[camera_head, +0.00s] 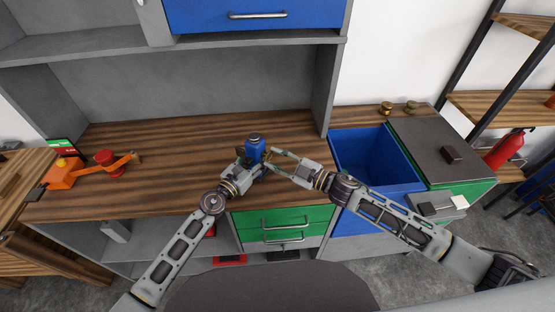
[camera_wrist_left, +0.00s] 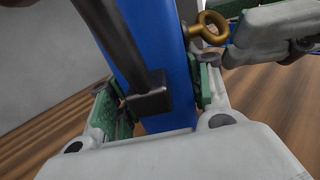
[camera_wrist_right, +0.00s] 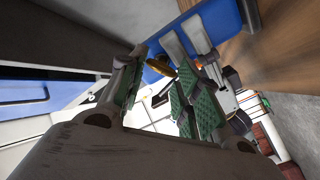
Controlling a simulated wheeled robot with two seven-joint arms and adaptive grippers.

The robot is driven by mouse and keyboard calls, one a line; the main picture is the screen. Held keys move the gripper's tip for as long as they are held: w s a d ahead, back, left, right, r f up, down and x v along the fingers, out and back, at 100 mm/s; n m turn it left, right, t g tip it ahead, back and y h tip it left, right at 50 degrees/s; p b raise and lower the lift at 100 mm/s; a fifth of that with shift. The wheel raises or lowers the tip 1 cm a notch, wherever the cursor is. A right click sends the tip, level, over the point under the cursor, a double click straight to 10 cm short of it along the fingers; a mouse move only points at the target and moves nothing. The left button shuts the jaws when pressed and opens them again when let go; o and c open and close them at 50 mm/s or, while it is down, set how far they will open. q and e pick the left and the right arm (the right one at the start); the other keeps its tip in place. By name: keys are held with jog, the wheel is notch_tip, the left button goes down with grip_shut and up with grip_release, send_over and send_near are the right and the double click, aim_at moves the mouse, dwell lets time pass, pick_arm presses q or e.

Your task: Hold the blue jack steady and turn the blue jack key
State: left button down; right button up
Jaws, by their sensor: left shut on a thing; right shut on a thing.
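The blue jack (camera_head: 255,149) stands upright on the wooden worktop. My left gripper (camera_head: 256,164) is shut on its lower body; the left wrist view shows the blue body (camera_wrist_left: 183,85) between the green-padded fingers, with a dark bar and block in front of it. The jack key (camera_wrist_left: 208,24) is a brass ring at the jack's right side. My right gripper (camera_head: 273,163) is beside the jack, at the key, and is shut on it. In the right wrist view a brass part (camera_wrist_right: 160,66) shows near the fingertips; the exact contact is partly hidden.
An orange device with a red knob (camera_head: 104,157) is at the left of the worktop. An open blue bin (camera_head: 378,187) is to the right of the worktop. Two small brass pieces (camera_head: 387,108) lie at the back right. The worktop around the jack is otherwise clear.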

jog(key=shift+d+f, duration=0.2)
jog(key=shift+f, duration=0.35)
jog(key=o, duration=1.1)
jog(key=shift+f, duration=0.1)
jog(key=shift+r+v, duration=0.25)
jog(key=shift+v, duration=2)
jog(key=shift+r+v, duration=0.25)
jog(key=shift+v, duration=1.95)
jog(key=shift+r+v, duration=0.25)
jog(key=shift+v, duration=2)
jog(key=shift+s+d, duration=0.15)
jog(key=shift+d, duration=0.05)
jog(key=shift+v, duration=5.75)
jog(key=shift+f, duration=0.1)
